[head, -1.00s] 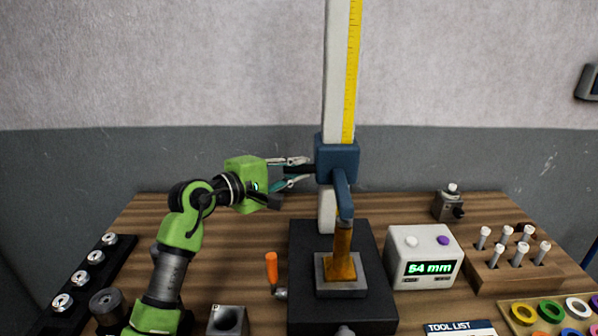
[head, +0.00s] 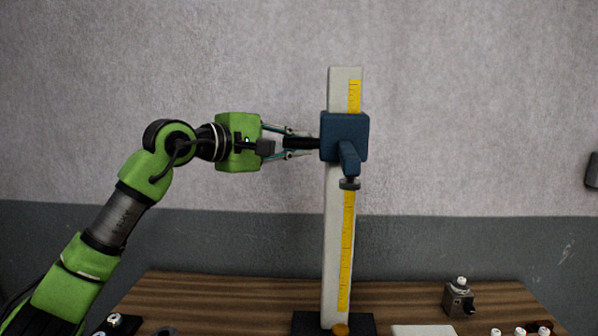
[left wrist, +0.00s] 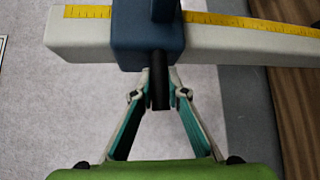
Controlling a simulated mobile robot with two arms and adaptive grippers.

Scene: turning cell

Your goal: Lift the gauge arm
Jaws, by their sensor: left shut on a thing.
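The gauge arm is a blue block (head: 344,137) on a pale upright column (head: 338,245) with a yellow scale. It sits high, near the column's top, well above the bench. A short blue arm with a dark tip (head: 349,183) sticks out from its front. My left gripper (head: 290,143) is shut on the black handle (head: 301,143) at the block's left side. In the left wrist view the fingers close around the black handle (left wrist: 160,88), next to the blue block (left wrist: 148,38). My right gripper is not in view.
The wooden bench (head: 220,295) lies below, with a black base (head: 310,324) under the column. A small grey device (head: 459,299) stands at the right. The top of an amber piece (head: 340,330) shows at the base. The wall is behind the column.

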